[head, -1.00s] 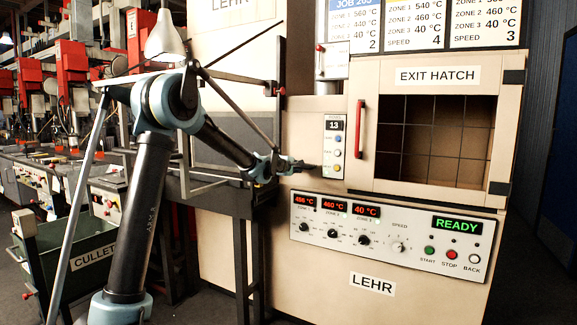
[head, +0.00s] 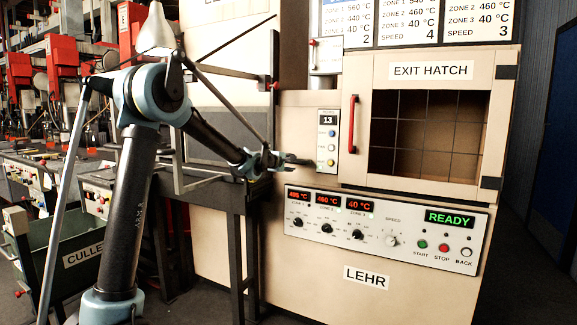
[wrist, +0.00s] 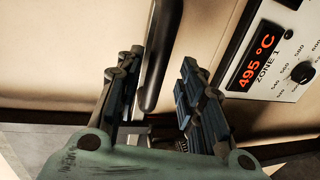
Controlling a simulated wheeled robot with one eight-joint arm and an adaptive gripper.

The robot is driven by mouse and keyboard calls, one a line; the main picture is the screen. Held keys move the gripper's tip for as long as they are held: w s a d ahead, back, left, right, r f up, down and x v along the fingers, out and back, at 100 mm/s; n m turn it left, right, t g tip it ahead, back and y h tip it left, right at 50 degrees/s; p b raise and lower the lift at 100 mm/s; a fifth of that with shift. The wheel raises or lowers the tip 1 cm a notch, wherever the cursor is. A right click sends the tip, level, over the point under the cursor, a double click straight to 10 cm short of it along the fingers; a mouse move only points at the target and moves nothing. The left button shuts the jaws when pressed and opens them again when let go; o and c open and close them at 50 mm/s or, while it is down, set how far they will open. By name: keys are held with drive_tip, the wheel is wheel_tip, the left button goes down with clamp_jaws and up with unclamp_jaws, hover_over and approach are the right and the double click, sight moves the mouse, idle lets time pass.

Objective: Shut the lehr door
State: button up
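The lehr (head: 270,215) is a large cream cabinet. On its left side a grey panel (head: 212,140) in a dark frame may be the lehr door; my arm partly covers it, and I cannot tell how far it is open. A dark diagonal bar (head: 222,99) crosses in front of it.
The exit hatch (head: 380,185) with a red handle (head: 352,124) is to the right, above a control panel (head: 385,235) showing READY. A cullet bin (head: 60,265) stands at lower left. A dark metal stand (head: 238,205) stands by my forearm.

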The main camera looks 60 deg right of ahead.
drive_tip(key=v, duration=1)
drive_tip(key=shift+w, duration=0.1)
idle(0.4)
